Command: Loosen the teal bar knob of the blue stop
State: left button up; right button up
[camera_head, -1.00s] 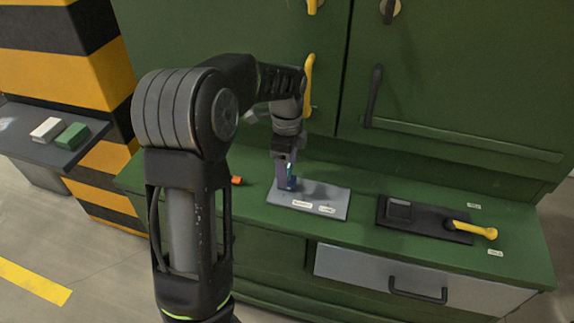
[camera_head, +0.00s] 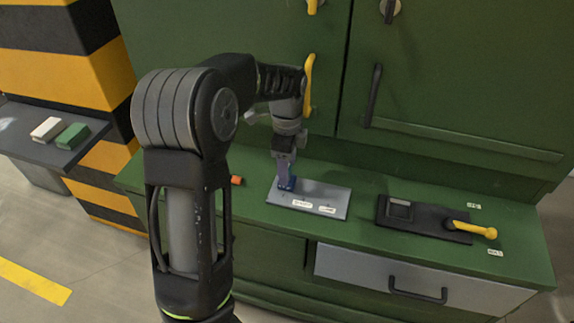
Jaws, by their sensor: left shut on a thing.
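My left gripper (camera_head: 286,180) points down at the left end of a grey plate (camera_head: 325,196) on the green counter. Its fingers are shut on the teal bar knob, which they hide almost wholly in this view. The blue stop (camera_head: 287,185) shows as a small dark blue piece at the fingertips, on the plate. Two white labels (camera_head: 303,204) lie along the plate's front edge. My right gripper is not in view.
A black tray (camera_head: 425,220) with a yellow-handled lever (camera_head: 475,229) lies to the right on the counter (camera_head: 365,225). A small orange piece (camera_head: 237,180) lies left of the plate. Green cabinet doors (camera_head: 455,90) rise behind. A grey drawer (camera_head: 370,268) is below.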

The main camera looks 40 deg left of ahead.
pick_arm(q)
jog(key=shift+n, duration=0.4)
jog(key=n, duration=0.3)
jog(key=shift+n, duration=0.3)
jog(key=n, duration=0.4)
jog(key=shift+n+p, duration=0.3)
jog(key=shift+p, duration=0.1)
jog(key=n, duration=0.4)
jog(key=n+p, duration=0.1)
jog(key=n, duration=0.4)
jog(key=o, duration=1.4)
